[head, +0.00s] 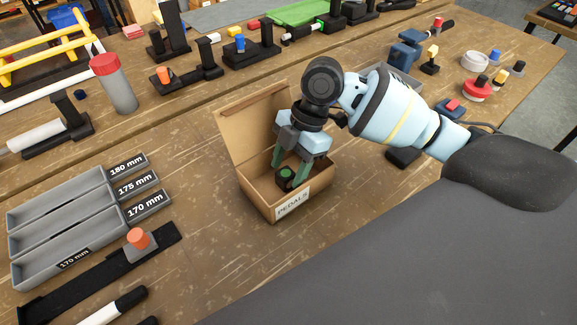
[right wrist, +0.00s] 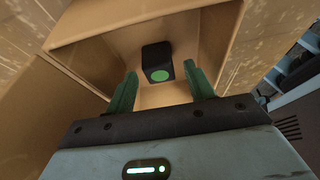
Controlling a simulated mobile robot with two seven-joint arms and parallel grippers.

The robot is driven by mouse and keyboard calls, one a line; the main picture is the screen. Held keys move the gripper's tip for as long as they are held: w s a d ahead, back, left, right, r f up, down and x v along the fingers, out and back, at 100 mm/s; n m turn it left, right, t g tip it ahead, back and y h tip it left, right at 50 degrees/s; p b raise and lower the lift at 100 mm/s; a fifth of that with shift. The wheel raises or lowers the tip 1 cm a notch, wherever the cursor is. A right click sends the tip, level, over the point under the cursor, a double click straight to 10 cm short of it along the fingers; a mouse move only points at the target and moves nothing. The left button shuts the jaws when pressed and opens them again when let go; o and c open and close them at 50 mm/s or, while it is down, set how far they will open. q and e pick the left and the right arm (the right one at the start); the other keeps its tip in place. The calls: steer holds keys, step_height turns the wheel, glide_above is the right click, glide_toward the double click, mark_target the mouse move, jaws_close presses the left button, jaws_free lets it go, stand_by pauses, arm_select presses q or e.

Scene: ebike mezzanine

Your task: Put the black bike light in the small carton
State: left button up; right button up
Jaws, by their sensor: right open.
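The small carton (head: 257,201) stands open on the wooden bench with its lid tilted back, and its front label reads PEDALS. A small black block with a green round face, which looks like the black bike light (head: 286,174), is inside the carton. It also shows in the right wrist view (right wrist: 157,62), apart from the fingers and beyond their tips. My right gripper (head: 291,172) reaches down into the carton from above. In the right wrist view its green fingers (right wrist: 160,85) are spread with nothing between them. My left gripper is in neither view.
A grey tray (head: 62,229) with several slots marked in mm lies at the left. A black rail (head: 95,277) with an orange knob lies in front of it. A red-capped bottle (head: 114,83) and several black stands are behind. Bare bench lies left of the carton.

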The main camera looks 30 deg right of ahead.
steer(key=v, duration=1.1)
steer(key=shift+r+p, duration=0.3)
steer(key=shift+p, duration=0.05)
